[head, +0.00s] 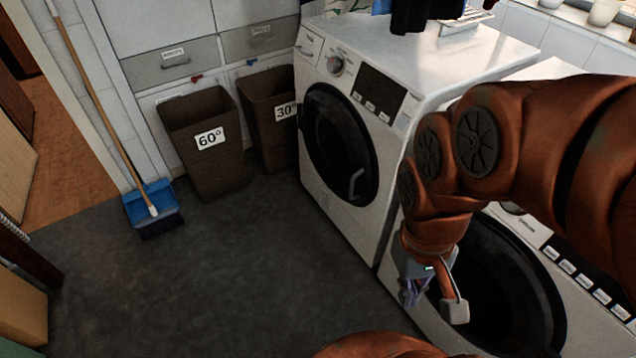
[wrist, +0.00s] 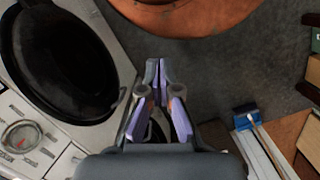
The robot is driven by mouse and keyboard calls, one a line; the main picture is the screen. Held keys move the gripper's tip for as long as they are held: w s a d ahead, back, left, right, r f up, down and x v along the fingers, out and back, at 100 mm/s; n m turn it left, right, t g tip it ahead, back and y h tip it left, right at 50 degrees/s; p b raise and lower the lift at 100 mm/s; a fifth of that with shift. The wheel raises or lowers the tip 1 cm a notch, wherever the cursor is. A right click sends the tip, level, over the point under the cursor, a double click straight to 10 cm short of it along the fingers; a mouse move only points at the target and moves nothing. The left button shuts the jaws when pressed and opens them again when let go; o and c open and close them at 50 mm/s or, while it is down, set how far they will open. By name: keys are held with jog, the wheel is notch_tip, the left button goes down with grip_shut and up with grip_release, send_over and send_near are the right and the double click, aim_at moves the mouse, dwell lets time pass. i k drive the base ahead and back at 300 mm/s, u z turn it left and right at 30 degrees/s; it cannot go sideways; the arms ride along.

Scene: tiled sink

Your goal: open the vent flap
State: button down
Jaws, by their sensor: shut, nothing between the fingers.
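I cannot make out a vent flap in either view. My gripper (head: 412,292) hangs pointing down in the head view, in front of the nearer washing machine (head: 395,285). In the wrist view its purple-padded fingers (wrist: 159,72) meet at the tips, and nothing shows between them. The fingers are over the dark floor, apart from the machine fronts. My arm hides part of the nearer machine.
A white washing machine (head: 410,75) with a dark round door stands beyond the nearer one. Brown bins marked 60° (head: 205,165) and 30° (head: 272,135) stand by the wall. A blue dustpan (head: 153,203) and broom are at left. The middle floor (head: 230,260) is clear.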

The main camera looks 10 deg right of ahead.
aim_at(317, 188)
jog(key=u, duration=0.15)
jog(key=i, duration=1.05)
jog(key=u, duration=1.05)
jog(key=i, duration=0.55)
jog(key=u, duration=0.55)
